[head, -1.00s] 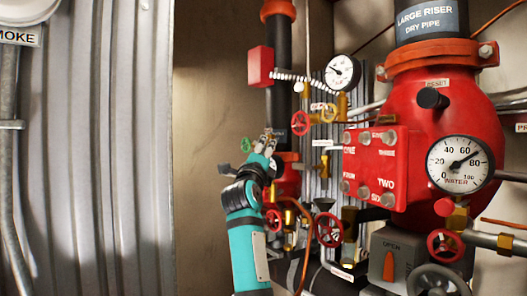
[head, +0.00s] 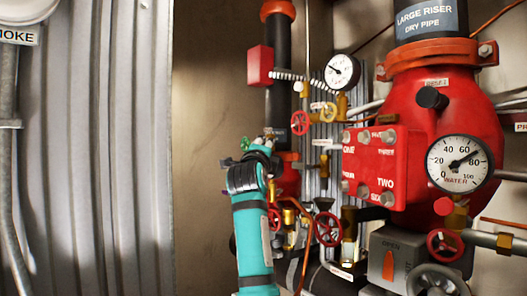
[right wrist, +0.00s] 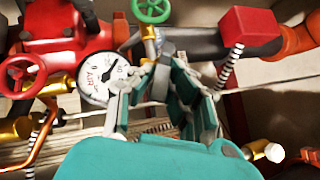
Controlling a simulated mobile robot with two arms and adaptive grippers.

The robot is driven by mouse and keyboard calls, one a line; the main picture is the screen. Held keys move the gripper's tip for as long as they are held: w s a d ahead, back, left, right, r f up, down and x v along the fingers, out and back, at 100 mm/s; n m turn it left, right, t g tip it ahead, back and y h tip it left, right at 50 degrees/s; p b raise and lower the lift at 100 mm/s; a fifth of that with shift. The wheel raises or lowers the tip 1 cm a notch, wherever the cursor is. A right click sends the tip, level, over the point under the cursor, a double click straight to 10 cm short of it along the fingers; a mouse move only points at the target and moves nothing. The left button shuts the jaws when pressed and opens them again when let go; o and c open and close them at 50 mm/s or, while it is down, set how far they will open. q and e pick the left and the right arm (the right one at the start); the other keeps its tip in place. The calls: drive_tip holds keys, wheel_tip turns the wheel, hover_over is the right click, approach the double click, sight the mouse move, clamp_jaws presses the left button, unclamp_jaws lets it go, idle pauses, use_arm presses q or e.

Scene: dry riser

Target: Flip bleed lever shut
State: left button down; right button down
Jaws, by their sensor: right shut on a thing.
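My right gripper (head: 268,138) reaches up to the piping left of the red valve body, and its teal arm hides part of what is behind it. In the right wrist view its fingers (right wrist: 158,62) close in on a small part at a brass fitting (right wrist: 151,44). The gripper is shut on this part, which I take for the bleed lever; the fingers mostly cover it, so its angle cannot be told. A green handwheel (right wrist: 152,10) sits just beyond the fingertips, and it also shows in the head view (head: 245,144). My left gripper is not in view.
A red box (head: 260,66) is on the pipe above. The large red riser valve (head: 440,110) stands further right. Bare wall lies left of the arm.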

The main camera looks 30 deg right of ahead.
drive_tip(key=shift+s+r+n+g+y, duration=0.1)
drive_tip(key=shift+r+n+g+y, duration=0.3)
drive_tip(key=shift+n+y, duration=0.4)
drive_tip(key=shift+s+r+n+g+y, duration=0.1)
drive_tip(key=shift+r+n+g+y, duration=0.15)
drive_tip(key=shift+n+g+y, duration=0.45)
drive_tip(key=shift+n, duration=0.3)
drive_tip(key=c, duration=1.3)
unclamp_jaws()
drive_tip(key=shift+w, duration=0.1)
drive_tip(key=shift+a, duration=0.1)
drive_tip(key=v, duration=1.2)
drive_tip(key=shift+f, duration=0.2)
